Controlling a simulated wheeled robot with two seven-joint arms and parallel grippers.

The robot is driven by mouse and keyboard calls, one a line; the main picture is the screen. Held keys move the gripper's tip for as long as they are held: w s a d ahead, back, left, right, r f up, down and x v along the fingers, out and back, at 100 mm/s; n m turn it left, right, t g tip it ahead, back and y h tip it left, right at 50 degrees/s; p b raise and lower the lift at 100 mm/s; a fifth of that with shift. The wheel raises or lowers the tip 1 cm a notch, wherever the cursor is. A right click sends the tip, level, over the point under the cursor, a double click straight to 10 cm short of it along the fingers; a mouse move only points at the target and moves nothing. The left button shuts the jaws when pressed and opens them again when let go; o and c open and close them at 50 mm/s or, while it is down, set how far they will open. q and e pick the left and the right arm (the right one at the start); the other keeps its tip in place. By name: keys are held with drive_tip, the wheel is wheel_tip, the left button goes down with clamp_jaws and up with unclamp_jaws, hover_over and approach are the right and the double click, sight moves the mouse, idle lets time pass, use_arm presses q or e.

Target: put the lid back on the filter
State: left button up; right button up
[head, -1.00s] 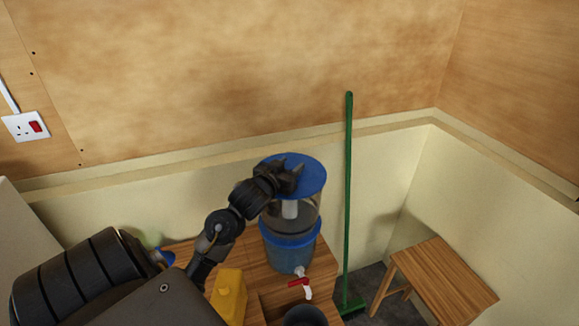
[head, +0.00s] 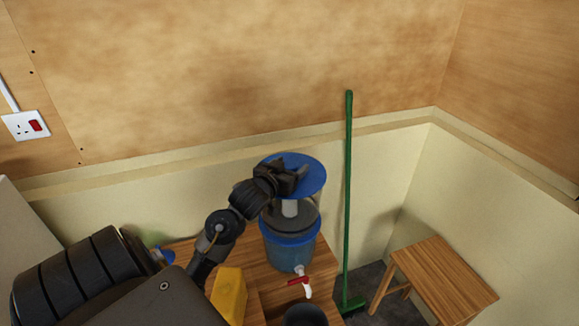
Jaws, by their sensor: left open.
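The filter (head: 287,254) stands on the wooden table, with a blue lower bucket, a clear upper part and a white tap with a red handle (head: 299,281). A white cylinder (head: 290,208) shows inside the upper part. The round blue lid (head: 315,178) is at the top of the filter, and looks roughly level. I cannot tell whether its rim is fully seated. My left gripper (head: 292,178) is open over the lid's left half, with its fingers at the lid's middle, hiding the lid's centre. My right gripper is out of view.
A yellow container (head: 229,296) and a dark round vessel (head: 305,316) stand on the table (head: 256,275) near the filter. A green broom (head: 348,200) leans on the wall just right of the filter. A wooden stool (head: 442,278) is at the right.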

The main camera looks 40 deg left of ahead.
use_arm(q)
drive_tip(key=b+v, duration=0.1)
drive_tip(key=v, duration=0.7)
drive_tip(key=shift+s+d, duration=0.1)
drive_tip(key=shift+s, duration=0.2)
drive_tip(key=shift+s+d+r+p, duration=0.1)
drive_tip(key=shift+s+r+p, duration=0.15)
drive_tip(key=shift+s+p, duration=0.3)
drive_tip(key=shift+s+d+p, duration=0.2)
drive_tip(key=shift+s+p, duration=0.15)
drive_tip(key=shift+s, duration=0.15)
drive_tip(key=shift+f, duration=0.1)
